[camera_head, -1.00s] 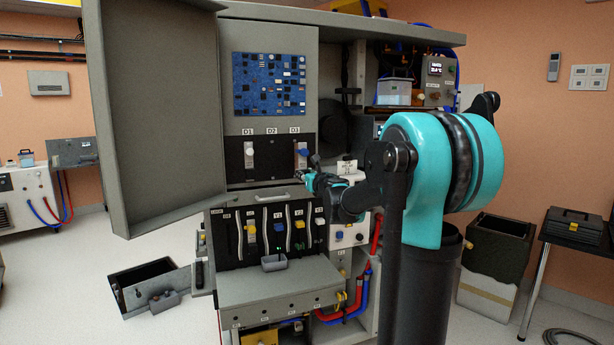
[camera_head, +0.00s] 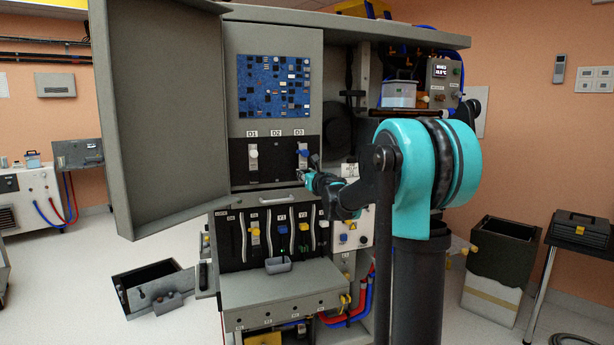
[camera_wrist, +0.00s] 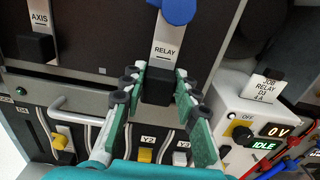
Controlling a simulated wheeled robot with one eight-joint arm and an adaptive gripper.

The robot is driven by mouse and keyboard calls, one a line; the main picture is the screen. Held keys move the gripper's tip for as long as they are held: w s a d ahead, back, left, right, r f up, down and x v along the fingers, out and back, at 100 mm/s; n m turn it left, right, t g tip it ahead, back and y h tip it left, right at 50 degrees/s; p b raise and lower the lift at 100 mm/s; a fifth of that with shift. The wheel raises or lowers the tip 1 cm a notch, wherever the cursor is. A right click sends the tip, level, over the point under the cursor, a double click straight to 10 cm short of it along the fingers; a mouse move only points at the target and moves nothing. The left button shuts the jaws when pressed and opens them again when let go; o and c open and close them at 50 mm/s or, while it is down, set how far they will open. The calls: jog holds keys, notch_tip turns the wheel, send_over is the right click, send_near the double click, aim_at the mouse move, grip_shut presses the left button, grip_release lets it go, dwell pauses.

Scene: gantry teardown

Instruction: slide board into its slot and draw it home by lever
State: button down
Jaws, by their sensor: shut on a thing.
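The relay board shows in the wrist view as a pale strip marked RELAY (camera_wrist: 165,50) with a black grip block at its lower end. A blue lever (camera_wrist: 178,10) is at its top, cut off by the frame edge. My gripper (camera_wrist: 158,88) is shut on the board's black block, one green finger on each side. In the head view the board (camera_head: 303,160) stands upright at the D3 position of the dark slot panel (camera_head: 273,160), with my gripper (camera_head: 308,182) at its lower end. How deep it sits cannot be told.
A pale board marked AXIS (camera_wrist: 39,18) stands at D1, left of an empty-looking D2. Below are a handle bar (camera_wrist: 75,104) and several coloured levers. A white relay box (camera_wrist: 250,110) reading IDLE is close on the right. The open cabinet door (camera_head: 160,110) stands left.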

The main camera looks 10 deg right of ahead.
jog(key=shift+w, duration=0.55)
jog(key=shift+a, duration=0.1)
jog(key=shift+x, duration=1.45)
jog(key=c, duration=1.1)
grip_release()
jog(key=shift+s, duration=0.15)
jog(key=shift+o, duration=0.2)
